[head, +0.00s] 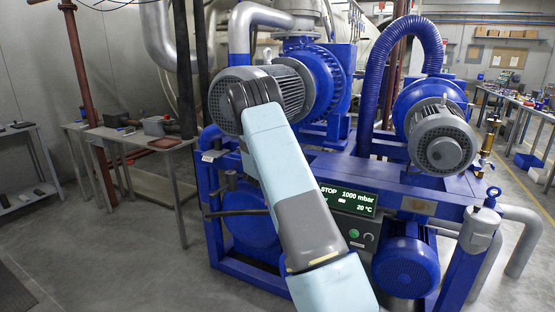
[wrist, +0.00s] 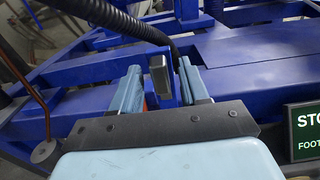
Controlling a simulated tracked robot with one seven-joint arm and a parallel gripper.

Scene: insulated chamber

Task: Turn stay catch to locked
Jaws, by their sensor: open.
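My gripper (wrist: 162,82) shows in the wrist view with its two light-blue fingers apart. A small grey block-like piece (wrist: 158,72) on a blue upright stands between the fingers in the picture. It looks like the handle of the stay catch, but I cannot be sure, nor tell its setting. I see no clear contact between it and either finger. A little orange shows low beside the left finger. In the head view my arm covers this part of the machine, and I cannot make out the gripper there.
The blue machine frame (wrist: 245,85) surrounds the gripper closely. A black ribbed hose (wrist: 105,15) passes above left and a thin black cable bends behind the fingers. The display panel (head: 347,199) reads STOP, 1000 mbar, 20 °C. A side table (head: 140,140) stands left, with open floor before it.

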